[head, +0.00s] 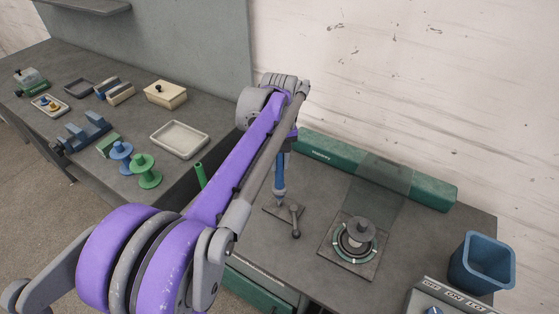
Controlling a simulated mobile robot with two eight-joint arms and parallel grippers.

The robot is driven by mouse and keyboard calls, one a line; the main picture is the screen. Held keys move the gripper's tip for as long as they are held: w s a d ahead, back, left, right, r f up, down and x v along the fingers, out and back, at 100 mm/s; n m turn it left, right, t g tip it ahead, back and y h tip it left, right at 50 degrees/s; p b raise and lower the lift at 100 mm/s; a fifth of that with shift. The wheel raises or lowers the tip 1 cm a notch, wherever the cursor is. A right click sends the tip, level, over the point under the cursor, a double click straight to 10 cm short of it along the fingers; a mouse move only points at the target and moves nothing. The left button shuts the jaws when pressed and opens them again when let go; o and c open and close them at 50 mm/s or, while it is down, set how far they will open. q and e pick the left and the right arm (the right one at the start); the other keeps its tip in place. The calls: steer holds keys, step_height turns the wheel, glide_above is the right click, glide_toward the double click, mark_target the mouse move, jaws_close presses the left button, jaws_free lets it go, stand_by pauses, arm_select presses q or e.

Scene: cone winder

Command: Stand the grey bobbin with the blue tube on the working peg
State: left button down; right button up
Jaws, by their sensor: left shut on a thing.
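My left gripper (289,134) reaches over the back table from the left, seen from behind and partly hidden by its own arm. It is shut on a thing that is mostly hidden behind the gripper. A slim blue tube (280,175) hangs below it, roughly upright. The tube's lower end is just above or at a small grey plate (270,213) with a short lever (295,220) beside it. I cannot tell whether the tube touches the plate or a peg there. The grey body of the bobbin is not clearly seen. My right gripper is not in view.
Right of the plate is a round winder unit (360,233) with a grey knob. A green bar (420,188) runs along the wall. A blue bin (482,264) stands at right. A green tube (201,176), spools (146,172) and a tray (180,139) are at left.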

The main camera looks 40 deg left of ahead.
mark_target(279, 175)
arm_select(q)
steer(key=shift+f, duration=0.1)
stand_by(0.6)
steer(key=shift+f+b, duration=0.7)
steer(key=shift+f, duration=0.7)
steer(key=shift+f+b, duration=0.4)
steer(key=shift+f, duration=0.35)
steer(key=shift+f, duration=0.4)
steer(key=c, duration=0.6)
jaws_free()
